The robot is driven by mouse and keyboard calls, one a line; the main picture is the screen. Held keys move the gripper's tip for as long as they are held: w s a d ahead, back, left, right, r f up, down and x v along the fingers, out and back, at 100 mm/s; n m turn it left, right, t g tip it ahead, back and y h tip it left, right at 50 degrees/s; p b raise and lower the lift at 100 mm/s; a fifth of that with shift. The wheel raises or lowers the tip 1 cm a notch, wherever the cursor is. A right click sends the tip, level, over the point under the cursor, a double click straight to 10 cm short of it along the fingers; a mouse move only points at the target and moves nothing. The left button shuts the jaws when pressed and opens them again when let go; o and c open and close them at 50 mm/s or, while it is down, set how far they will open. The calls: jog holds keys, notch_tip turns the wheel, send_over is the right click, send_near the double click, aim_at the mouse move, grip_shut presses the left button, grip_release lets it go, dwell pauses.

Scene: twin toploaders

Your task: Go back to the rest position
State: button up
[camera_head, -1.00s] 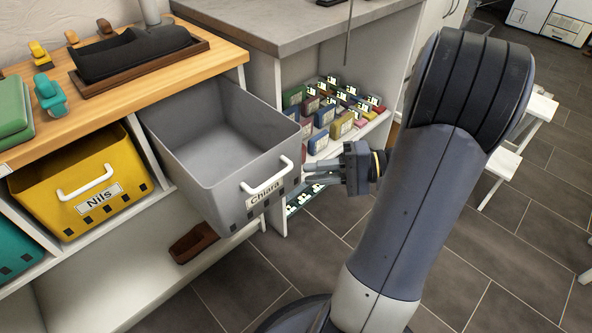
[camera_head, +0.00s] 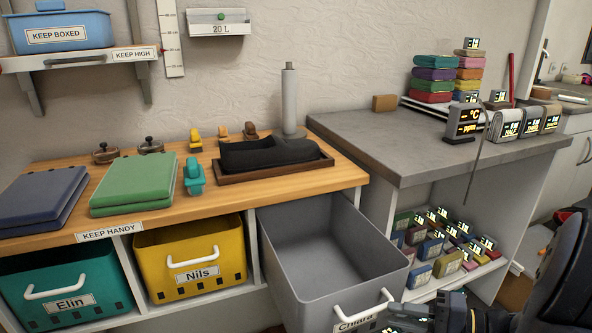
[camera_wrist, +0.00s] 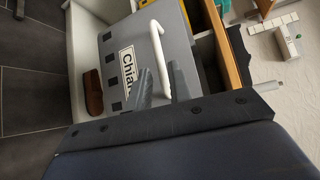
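The grey bin labelled Chiara (camera_head: 325,245) is pulled out from the shelf under the wooden counter and looks empty inside. Its white handle (camera_head: 364,312) is at the bottom of the head view, where the label is partly cut off. My gripper (camera_head: 394,311) is low at the bottom edge, just right of the handle. In the wrist view my gripper (camera_wrist: 160,78) has its two fingers apart with nothing held. There the white handle (camera_wrist: 157,48) shows between and beyond the fingers; I cannot tell the exact gap.
The yellow Nils bin (camera_head: 190,262) and teal Elin bin (camera_head: 62,290) sit in the shelf. A grey counter (camera_head: 440,138) stands at right, with small boxes on the shelf (camera_head: 433,287) below, near my gripper. A brown object (camera_wrist: 93,92) lies beyond the bin.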

aim_at(371, 309)
jog(key=b+x, duration=0.1)
jog(key=x, duration=0.5)
jog(key=shift+w, duration=0.2)
